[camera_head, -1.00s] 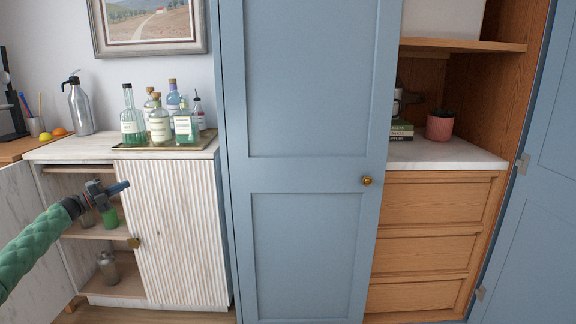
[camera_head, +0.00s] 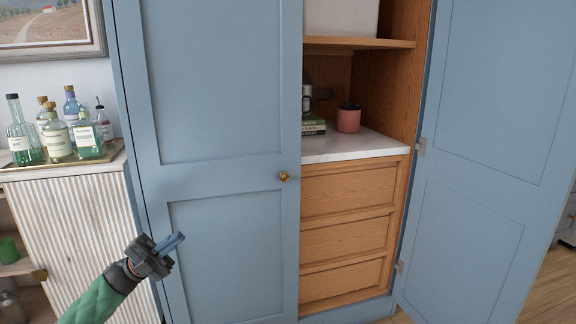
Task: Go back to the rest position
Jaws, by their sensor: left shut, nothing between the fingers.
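My left gripper (camera_head: 168,244) shows at the lower left of the head view, at the end of my green arm. Its fingers are shut with nothing between them. It is in front of the lower part of the closed blue larder door (camera_head: 225,235), and I cannot tell how far it is from the door. My right gripper is out of view.
The right larder door (camera_head: 480,150) stands open, showing wooden drawers (camera_head: 345,200) and a pale counter (camera_head: 350,144) with a pink pot (camera_head: 348,119). At left, bottles (camera_head: 57,138) stand on a tray on the fluted cabinet (camera_head: 85,235). Floor shows at lower right.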

